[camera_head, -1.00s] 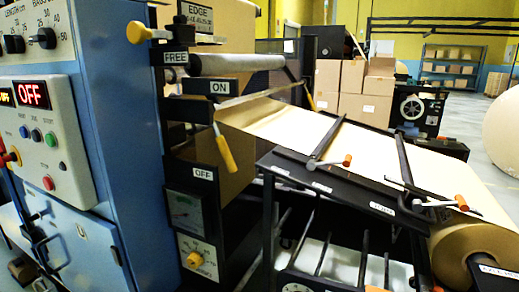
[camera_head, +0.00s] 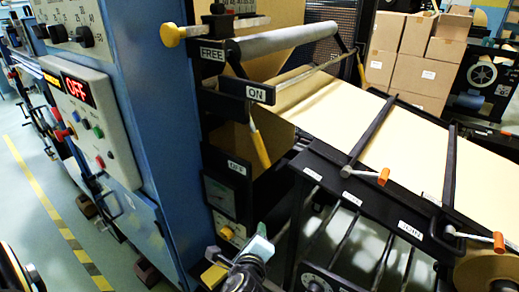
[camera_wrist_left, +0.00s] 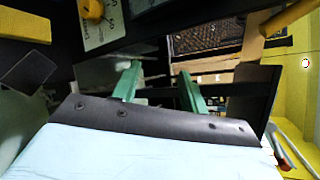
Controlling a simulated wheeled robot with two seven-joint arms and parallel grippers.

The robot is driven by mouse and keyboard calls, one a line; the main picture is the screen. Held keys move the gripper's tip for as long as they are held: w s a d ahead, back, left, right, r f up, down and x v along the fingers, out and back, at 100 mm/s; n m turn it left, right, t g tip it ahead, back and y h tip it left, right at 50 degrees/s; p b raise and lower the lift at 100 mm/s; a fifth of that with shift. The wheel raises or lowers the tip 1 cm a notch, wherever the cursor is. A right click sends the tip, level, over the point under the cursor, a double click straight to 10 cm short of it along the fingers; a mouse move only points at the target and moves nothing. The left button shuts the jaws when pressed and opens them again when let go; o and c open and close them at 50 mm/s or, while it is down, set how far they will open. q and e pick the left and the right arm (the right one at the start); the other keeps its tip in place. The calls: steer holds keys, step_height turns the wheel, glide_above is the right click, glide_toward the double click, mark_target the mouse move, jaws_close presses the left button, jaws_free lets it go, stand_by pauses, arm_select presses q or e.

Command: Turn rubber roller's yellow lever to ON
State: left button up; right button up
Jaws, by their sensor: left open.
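The rubber roller (camera_head: 286,40) is a grey cylinder on the dark machine frame. Its yellow lever (camera_head: 259,146) hangs steeply down, its lower end to the right of the OFF label (camera_head: 236,167). The ON label (camera_head: 256,95) is higher, near the lever's top. My left gripper (camera_head: 262,230) is at the bottom of the head view, below the lever and apart from it. In the left wrist view its two green fingers (camera_wrist_left: 161,84) are spread with nothing between them. A yellow bar (camera_wrist_left: 290,17) shows at that view's upper right; I cannot tell whether it is the lever. My right gripper is out of view.
The blue cabinet (camera_head: 150,60) with a red OFF display (camera_head: 77,90) stands left of the roller. A yellow knob (camera_head: 172,36) sits by the FREE label (camera_head: 213,54). The dark frame with the kraft web (camera_head: 350,125) and orange-ended handles (camera_head: 383,177) is on the right.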

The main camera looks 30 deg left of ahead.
mark_target(260, 149)
arm_select(q)
step_height(260, 149, up, 18)
steer(key=w+m+t+y+p, duration=0.3)
steer(key=m, duration=0.3)
steer(key=x, duration=1.2)
steer(key=shift+w+a+f, duration=0.1)
steer(key=shift+w+a, duration=0.1)
steer(key=shift+a, duration=0.15)
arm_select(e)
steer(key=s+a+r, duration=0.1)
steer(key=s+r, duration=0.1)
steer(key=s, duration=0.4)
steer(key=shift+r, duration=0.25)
arm_select(q)
steer(key=shift+c, duration=0.4)
jaws_close()
